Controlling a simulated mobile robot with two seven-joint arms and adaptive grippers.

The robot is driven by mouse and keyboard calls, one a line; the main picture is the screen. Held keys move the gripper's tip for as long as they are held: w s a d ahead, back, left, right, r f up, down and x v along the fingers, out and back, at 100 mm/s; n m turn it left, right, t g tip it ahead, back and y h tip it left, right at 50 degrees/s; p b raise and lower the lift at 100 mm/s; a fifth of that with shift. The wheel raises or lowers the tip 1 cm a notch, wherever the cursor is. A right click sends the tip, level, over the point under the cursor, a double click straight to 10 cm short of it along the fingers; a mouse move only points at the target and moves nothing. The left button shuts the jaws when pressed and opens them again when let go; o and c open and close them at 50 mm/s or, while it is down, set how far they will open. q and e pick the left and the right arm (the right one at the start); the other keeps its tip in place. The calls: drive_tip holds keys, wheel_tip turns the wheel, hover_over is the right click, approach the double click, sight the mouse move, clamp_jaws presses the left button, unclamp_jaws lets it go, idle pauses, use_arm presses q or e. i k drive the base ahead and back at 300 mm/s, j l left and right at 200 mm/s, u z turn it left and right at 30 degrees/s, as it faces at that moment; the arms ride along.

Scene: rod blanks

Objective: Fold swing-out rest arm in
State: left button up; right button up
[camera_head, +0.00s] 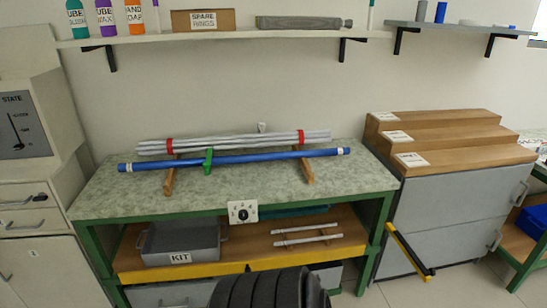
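The swing-out rest arm appears to be the yellow bar with black along its edge and a black end (408,250). It sticks out forward and to the right from near the bench's front right leg, in front of the grey cabinet. Its hinge is not clear to see. Neither of my grippers is in view.
The green-framed bench (110,198) carries a blue rod (250,158) and a bundle of grey rods (235,143) on wooden supports. A grey KIT tray (181,242) sits on its lower shelf. The grey cabinet (455,215) with wooden steps (460,150) stands to the right.

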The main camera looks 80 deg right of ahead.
sight(425, 275)
drive_tip(key=k+l+z, duration=0.1)
drive_tip(key=k+z, duration=0.15)
drive_tip(key=z, duration=0.2)
drive_tip(key=k+l+z, duration=0.2)
drive_tip(key=z, duration=0.25)
drive_tip(key=k+l+z, duration=0.25)
drive_tip(key=z, duration=0.2)
drive_tip(key=k+l+z, duration=0.15)
drive_tip(key=l+z, duration=0.3)
drive_tip(key=k+l, duration=0.1)
drive_tip(key=l, duration=0.3)
drive_tip(key=k+l+z, duration=0.1)
drive_tip(key=l, duration=0.35)
drive_tip(key=k+l, duration=0.15)
drive_tip(key=l, duration=0.25)
drive_tip(key=k+l+z, duration=0.1)
drive_tip(key=l, duration=0.35)
drive_tip(key=k+l, duration=0.1)
drive_tip(key=l, duration=0.3)
